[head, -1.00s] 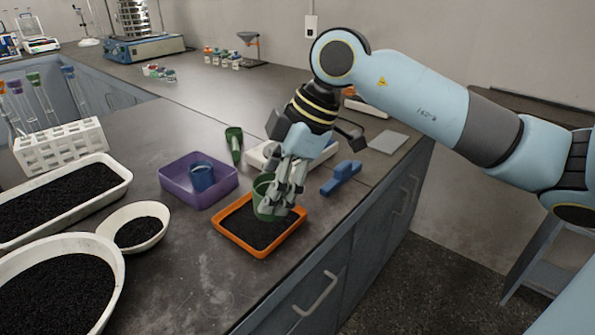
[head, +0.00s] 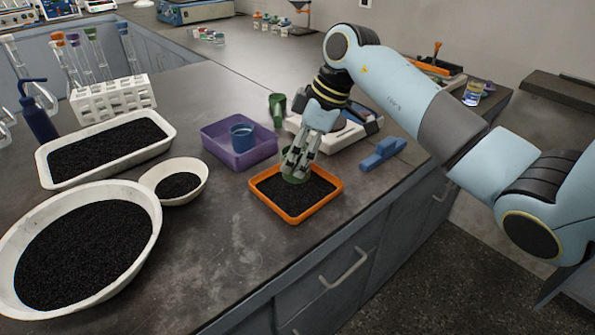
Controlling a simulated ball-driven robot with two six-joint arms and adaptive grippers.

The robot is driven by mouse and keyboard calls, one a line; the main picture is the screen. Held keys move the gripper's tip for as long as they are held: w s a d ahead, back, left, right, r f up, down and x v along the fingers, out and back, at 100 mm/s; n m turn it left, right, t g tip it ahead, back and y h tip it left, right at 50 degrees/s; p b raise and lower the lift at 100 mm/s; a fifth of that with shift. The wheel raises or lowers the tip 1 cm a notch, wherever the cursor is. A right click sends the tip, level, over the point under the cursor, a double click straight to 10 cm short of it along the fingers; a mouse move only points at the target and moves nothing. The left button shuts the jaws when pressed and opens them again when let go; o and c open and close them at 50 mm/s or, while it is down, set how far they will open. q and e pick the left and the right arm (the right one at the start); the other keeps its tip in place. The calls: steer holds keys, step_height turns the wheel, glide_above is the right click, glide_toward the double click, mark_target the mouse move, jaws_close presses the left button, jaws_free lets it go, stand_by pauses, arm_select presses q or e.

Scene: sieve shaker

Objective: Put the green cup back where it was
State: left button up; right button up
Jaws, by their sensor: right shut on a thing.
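My left gripper does not show.
A purple tray (head: 262,151) with a blue cup (head: 242,137) stands left of the orange tray. A blue object (head: 383,154) lies to the right, and a white device (head: 345,139) stands behind. White containers (head: 150,232) of black granules fill the left side. The front middle counter is clear.

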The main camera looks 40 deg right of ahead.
steer(key=shift+f, duration=2)
steer(key=o, duration=1.2)
steer(key=shift+f, duration=0.1)
steer(key=v, duration=1.2)
steer(key=shift+a+p, duration=0.1)
steer(key=shift+p, duration=0.3)
